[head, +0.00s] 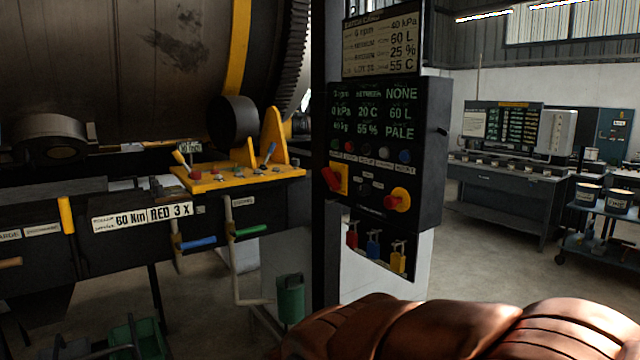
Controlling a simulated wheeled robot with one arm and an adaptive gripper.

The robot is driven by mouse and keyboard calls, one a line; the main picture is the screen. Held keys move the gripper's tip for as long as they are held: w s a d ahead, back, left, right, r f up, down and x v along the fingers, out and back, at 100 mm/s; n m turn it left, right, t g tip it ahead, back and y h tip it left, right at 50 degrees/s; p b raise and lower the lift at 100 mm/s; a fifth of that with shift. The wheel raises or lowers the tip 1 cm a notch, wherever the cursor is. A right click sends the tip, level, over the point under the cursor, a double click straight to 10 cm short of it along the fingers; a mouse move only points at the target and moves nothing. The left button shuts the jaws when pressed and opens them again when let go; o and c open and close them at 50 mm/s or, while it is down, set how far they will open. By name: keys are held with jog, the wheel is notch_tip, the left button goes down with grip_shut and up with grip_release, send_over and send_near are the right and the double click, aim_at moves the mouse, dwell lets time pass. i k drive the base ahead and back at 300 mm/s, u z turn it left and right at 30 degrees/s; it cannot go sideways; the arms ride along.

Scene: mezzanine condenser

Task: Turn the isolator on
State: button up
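A black control panel (425,150) stands upright in the middle of the head view. Low on its left side is a red handle (331,181) on a yellow square plate (342,171); it looks like a rotary isolator and sits tilted. To its right is a red knob (392,203) on a round yellow base (402,195). The small labels beside them are too blurred to read, so I cannot confirm which is the isolator. My gripper is not in view.
Brown rounded shapes (400,330) fill the bottom right foreground. A yellow lever console (240,178) and a large drum (120,70) are at left. A workbench (500,185) and cart (600,245) stand right, beyond open floor.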

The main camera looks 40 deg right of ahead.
aim_at(333, 179)
jog(key=i, duration=1.75)
jog(key=u, duration=0.4)
